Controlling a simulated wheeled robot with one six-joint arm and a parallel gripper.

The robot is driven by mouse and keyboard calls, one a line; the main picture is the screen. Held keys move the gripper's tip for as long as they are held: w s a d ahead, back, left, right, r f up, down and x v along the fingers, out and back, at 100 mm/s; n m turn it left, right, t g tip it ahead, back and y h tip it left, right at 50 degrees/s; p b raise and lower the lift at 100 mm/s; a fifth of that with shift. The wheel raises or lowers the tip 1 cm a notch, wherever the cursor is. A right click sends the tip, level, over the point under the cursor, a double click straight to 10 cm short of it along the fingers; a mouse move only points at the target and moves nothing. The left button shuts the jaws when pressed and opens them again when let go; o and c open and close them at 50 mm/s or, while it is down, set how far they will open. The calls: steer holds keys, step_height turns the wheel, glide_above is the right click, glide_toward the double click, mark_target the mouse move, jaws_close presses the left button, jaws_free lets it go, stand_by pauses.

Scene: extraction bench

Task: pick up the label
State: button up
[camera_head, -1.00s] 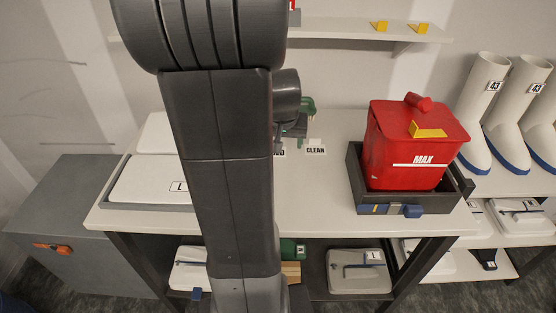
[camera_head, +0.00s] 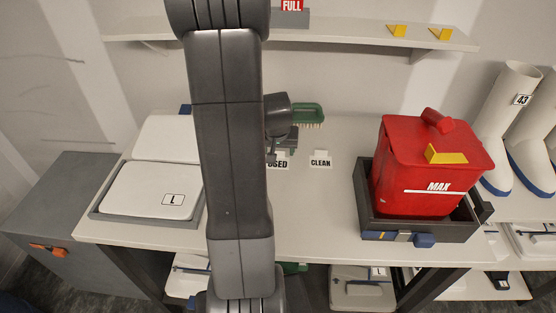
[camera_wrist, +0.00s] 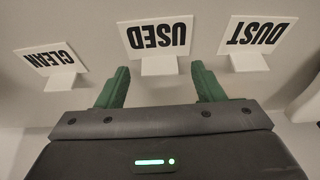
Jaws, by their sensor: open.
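Three white standing labels show upside down in the wrist view: CLEAN (camera_wrist: 45,58), USED (camera_wrist: 158,36) and DUST (camera_wrist: 258,34). My gripper (camera_wrist: 160,69) is open, with its two green fingers apart and nothing held. The USED label is centred beyond the fingertips, with its foot near the gap between them. In the head view, the USED label (camera_head: 279,161) is partly hidden behind my arm, and the CLEAN label (camera_head: 320,160) stands clear on the bench. The DUST label is hidden there.
A green brush (camera_head: 308,113) is behind the labels. A red MAX bin (camera_head: 425,165) stands in a dark tray (camera_head: 408,225) at right. A white L lid (camera_head: 145,190) is at left. A shelf (camera_head: 350,38) holds yellow wedges and a FULL sign (camera_head: 292,6).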

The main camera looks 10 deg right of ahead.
steer(key=shift+f, duration=0.1)
steer(key=c, duration=1)
steer(key=shift+c, duration=0.2)
